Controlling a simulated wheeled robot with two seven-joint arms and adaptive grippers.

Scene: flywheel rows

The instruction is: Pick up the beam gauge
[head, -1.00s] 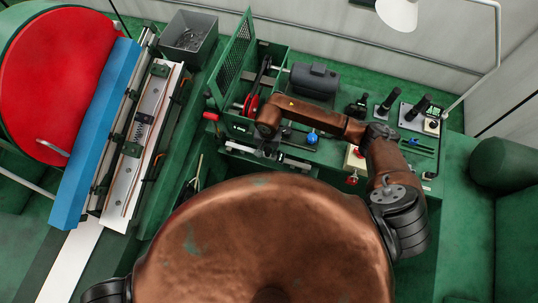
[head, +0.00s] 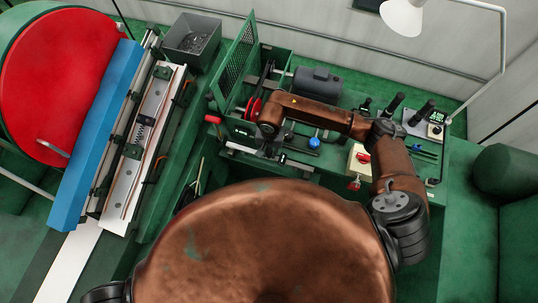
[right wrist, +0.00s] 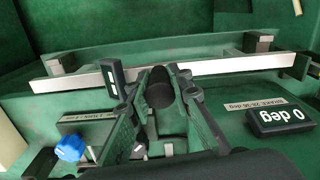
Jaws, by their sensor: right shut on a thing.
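The beam gauge looks to be the long pale bar (right wrist: 225,66) that runs across the right wrist view, near the grey brackets at its two sides. In the head view the bar (head: 298,163) lies along the front of the green bench. My left gripper is not in view.
A black "0 deg" display (right wrist: 281,120) sits right of the gripper, and a blue knob (right wrist: 70,148) left. A mesh guard (head: 236,68), grey motor (head: 317,82) and red emergency button (head: 363,157) stand on the bench. A lamp (head: 404,17) hangs at upper right.

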